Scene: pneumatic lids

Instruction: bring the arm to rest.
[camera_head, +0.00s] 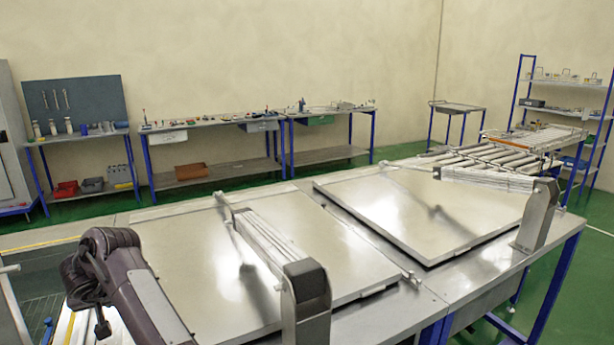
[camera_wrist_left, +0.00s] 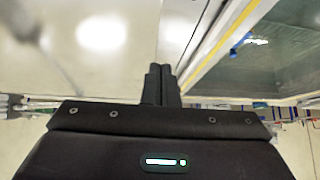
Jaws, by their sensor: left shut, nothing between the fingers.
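My left arm (camera_head: 145,300) shows as dark grey links at the lower left of the head view, beside the left metal lid. My left gripper (camera_wrist_left: 160,80) is in the left wrist view, its two black fingers together with nothing between them. I cannot make out its fingers in the head view. The left lid (camera_head: 185,245) and the right lid (camera_head: 400,205) are flat, shiny panels lying on the bench. A metal lid arm (camera_head: 305,290) reaches over the left lid, and another (camera_head: 540,210) over the right one. My right gripper is in neither view.
Workbenches with tools and bins (camera_head: 190,172) stand along the back wall. A roller conveyor (camera_head: 490,155) and a blue shelf rack (camera_head: 565,85) are at the right. Green floor (camera_head: 590,290) is clear at the lower right. A yellow stripe (camera_wrist_left: 225,40) crosses the left wrist view.

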